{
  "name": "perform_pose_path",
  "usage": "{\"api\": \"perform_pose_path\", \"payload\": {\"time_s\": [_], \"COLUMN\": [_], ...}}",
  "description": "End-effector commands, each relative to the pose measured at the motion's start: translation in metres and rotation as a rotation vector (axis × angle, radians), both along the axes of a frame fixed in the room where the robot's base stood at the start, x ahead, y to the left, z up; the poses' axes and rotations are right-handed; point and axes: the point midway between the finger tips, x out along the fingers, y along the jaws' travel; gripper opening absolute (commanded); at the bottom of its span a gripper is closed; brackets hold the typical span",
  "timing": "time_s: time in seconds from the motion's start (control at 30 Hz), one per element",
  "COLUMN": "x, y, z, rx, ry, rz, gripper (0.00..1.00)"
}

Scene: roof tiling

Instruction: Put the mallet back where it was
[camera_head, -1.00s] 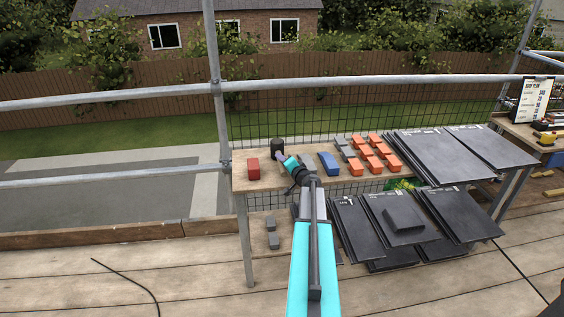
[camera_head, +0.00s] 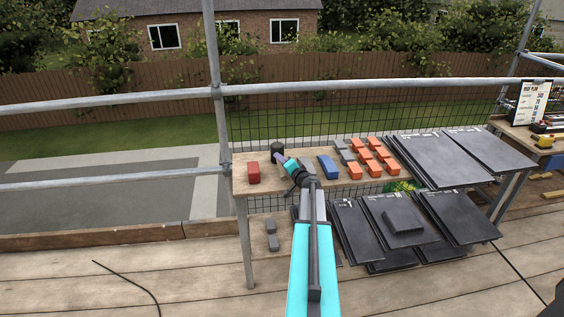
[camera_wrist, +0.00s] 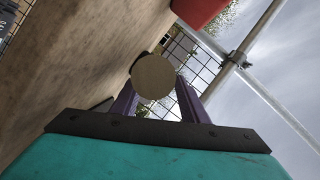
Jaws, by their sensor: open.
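The mallet's dark head (camera_head: 277,149) shows at the back of the wooden bench (camera_head: 240,186), between a red block and a blue block. My gripper (camera_head: 282,158) has its purple fingers right by it, on the near side. In the wrist view a round beige face (camera_wrist: 153,77), apparently an end of the mallet, sits between and just beyond my open fingers (camera_wrist: 156,98). I cannot tell whether the fingers touch it. The rest of the mallet is hidden behind this face and my gripper.
The red block (camera_head: 253,172) stands left of the mallet and the blue block (camera_head: 327,164) right of it. Several orange pieces (camera_head: 375,168) and dark slates (camera_head: 435,158) lie farther right. Wire mesh (camera_wrist: 190,62) and scaffold rails (camera_head: 400,83) stand behind the bench.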

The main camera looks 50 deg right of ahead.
Motion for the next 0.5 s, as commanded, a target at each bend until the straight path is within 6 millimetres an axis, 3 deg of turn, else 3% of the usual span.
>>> {"api": "perform_pose_path", "payload": {"time_s": [0.5], "x": [-0.04], "y": [0.017], "z": [0.009], "rx": [0.0], "ry": [-0.001], "rz": [0.0], "gripper": [0.4]}}
